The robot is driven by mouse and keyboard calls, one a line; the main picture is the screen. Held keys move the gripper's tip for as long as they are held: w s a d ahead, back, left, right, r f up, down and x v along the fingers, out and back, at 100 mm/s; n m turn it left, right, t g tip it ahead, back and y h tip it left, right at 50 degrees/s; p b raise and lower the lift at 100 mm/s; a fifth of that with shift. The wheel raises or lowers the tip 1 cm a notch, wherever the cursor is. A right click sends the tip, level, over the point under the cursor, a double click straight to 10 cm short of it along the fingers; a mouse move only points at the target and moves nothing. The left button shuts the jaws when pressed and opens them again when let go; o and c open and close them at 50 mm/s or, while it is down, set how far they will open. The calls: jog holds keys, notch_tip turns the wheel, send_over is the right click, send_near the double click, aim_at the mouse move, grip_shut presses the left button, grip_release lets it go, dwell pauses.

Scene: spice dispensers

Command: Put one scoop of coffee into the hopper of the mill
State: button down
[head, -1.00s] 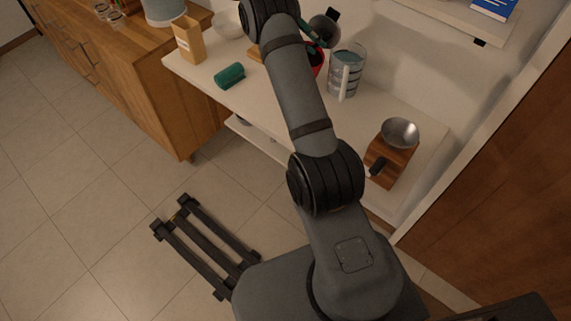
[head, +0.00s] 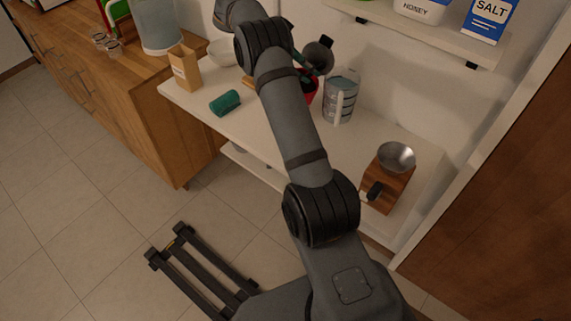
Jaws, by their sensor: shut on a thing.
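The mill (head: 391,187) stands on the white counter at the right, with a wooden body and a dark knob or handle at its front. Its round metal hopper (head: 397,156) is open at the top; I see no coffee in it, though its inside is dim. Whether the canister holds coffee is hidden. I cannot make out a scoop.
A clear measuring jug (head: 341,98) stands between canister and mill. A shelf (head: 430,34) holds honey and salt. Counter left of the mill is clear.

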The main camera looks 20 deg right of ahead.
aim_at(310, 73)
dwell(0.5)
notch_tip(310, 73, up, 2)
jog(key=shift+r+p, duration=0.2)
jog(key=shift+p, duration=0.65)
jog(key=y+p, duration=0.2)
jog(key=y, duration=0.1)
jog(key=r+y+p, duration=0.1)
jog(key=y+p, duration=0.1)
jog(key=shift+t+y, duration=0.4)
jog(key=shift+r+p, duration=0.1)
jog(key=shift+p, duration=0.2)
